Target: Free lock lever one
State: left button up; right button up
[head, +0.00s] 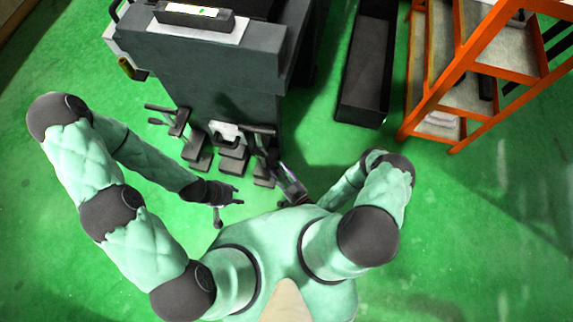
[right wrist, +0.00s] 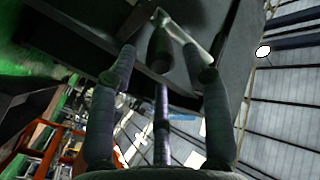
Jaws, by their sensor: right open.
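Which part is lock lever one is not clear to me. In the right wrist view a pale bent bar (right wrist: 188,38) under the dark machine body shows near the fingertips and may be a lever. In the head view my right gripper (head: 292,186) is beside the machine's base, partly hidden. My left gripper (head: 228,208) is open and empty over the green floor, with its fingers spread.
The dark grey machine (head: 215,65) stands at the top. Several dark pedal-like parts (head: 232,150) stick out at its base. A long black bin (head: 367,70) and an orange shelf rack (head: 452,85) stand to the right. Green floor is clear at lower left.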

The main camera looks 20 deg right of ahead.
jog(key=shift+v, duration=2.25)
